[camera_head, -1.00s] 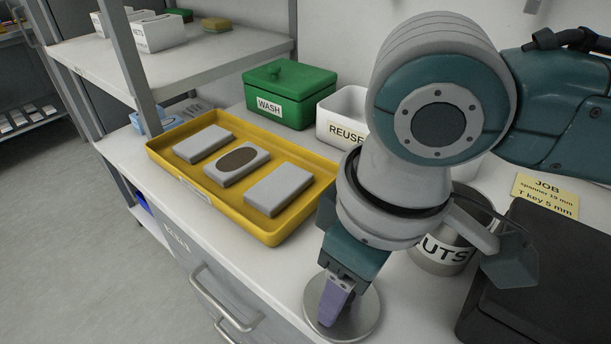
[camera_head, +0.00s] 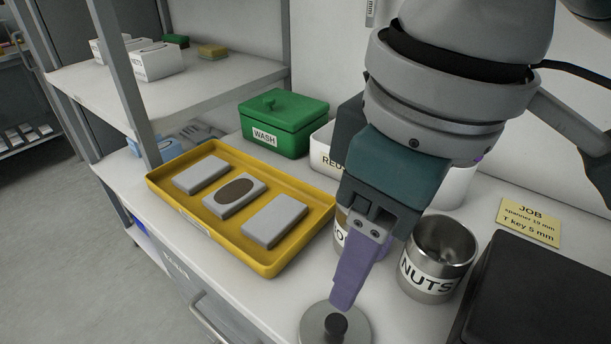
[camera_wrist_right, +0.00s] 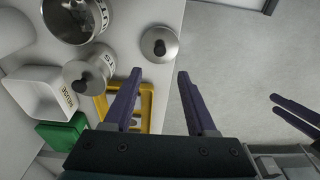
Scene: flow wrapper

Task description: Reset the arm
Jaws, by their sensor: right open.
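My right gripper (camera_head: 347,290) shows in the head view with purple fingers pointing down, above and behind a round metal lid (camera_head: 335,328) with a dark knob. In the right wrist view its two fingers (camera_wrist_right: 158,88) are well apart with nothing between them. The lid (camera_wrist_right: 160,44) lies flat on the bench beyond the fingertips there. My left gripper (camera_wrist_right: 292,115) shows only at the right edge of the wrist view, as two purple fingers over the floor; its opening is hard to judge.
A can marked NUTS (camera_head: 437,258) stands open right of the gripper; a lidded can (camera_wrist_right: 88,76) stands beside it. A yellow tray (camera_head: 262,262) holds three grey blocks. A green WASH box (camera_head: 284,122), a white REUSE bin (camera_head: 322,155) and a black case (camera_head: 530,300) are nearby.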

